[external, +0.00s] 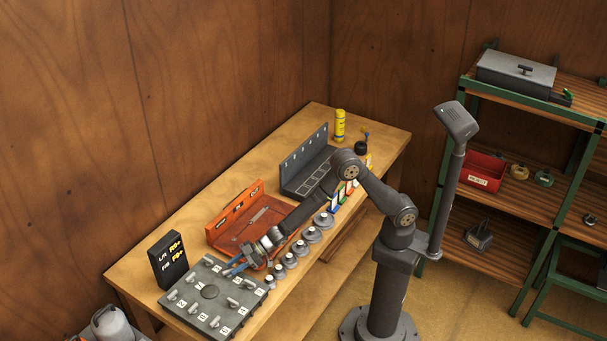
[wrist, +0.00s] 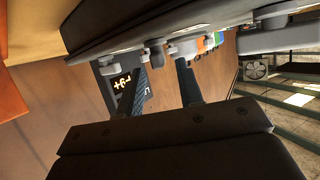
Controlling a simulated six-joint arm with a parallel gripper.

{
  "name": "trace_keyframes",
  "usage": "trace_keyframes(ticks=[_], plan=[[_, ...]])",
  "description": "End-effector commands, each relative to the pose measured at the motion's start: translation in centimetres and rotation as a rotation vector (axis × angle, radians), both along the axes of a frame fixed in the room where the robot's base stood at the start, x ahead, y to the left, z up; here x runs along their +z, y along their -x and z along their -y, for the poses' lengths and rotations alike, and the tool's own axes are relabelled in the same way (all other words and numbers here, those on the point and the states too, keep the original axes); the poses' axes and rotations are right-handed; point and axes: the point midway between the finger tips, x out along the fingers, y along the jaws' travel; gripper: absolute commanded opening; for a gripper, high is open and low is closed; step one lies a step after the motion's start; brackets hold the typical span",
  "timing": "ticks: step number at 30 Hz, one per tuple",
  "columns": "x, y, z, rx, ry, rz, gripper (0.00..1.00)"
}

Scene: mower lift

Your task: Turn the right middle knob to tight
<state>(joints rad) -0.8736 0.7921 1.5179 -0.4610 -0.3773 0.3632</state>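A dark grey panel (external: 209,292) with several light grey lever-like knobs and white labels lies on the near left end of the workbench. One knob (external: 232,301) shows toward its right side; I cannot tell for sure which is the right middle knob or how it is set. A small grey knob (wrist: 156,52) appears just beyond the gap; contact cannot be told.
A black display (external: 168,261) stands beyond the panel. An orange tray (external: 223,231) and a row of grey round parts (external: 301,248) lie close to my forearm. A dark grey rack (external: 304,160) and a yellow can (external: 340,126) are farther back.

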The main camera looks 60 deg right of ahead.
Motion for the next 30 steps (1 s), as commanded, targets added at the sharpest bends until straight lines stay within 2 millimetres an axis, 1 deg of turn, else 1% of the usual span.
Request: trace_keyframes(ticks=[3,6,15,16,17,18,21,30], plan=[[-0.5,-0.5,-1.0,0.000,0.001,0.000,0.34],[-0.7,-0.8,-1.4,0.000,0.001,0.000,0.34],[-0.7,-0.9,-1.6,0.000,0.000,0.000,0.34],[-0.7,-0.9,-1.6,0.000,0.000,0.000,0.32],[-0.7,-0.9,-1.6,0.000,0.000,0.000,0.26],[-0.7,-0.9,-1.5,0.000,0.000,0.000,0.18],[-0.7,-0.9,-1.5,0.000,0.000,0.000,0.00],[-0.6,-0.8,-1.6,-0.017,-0.004,0.001,0.00]])
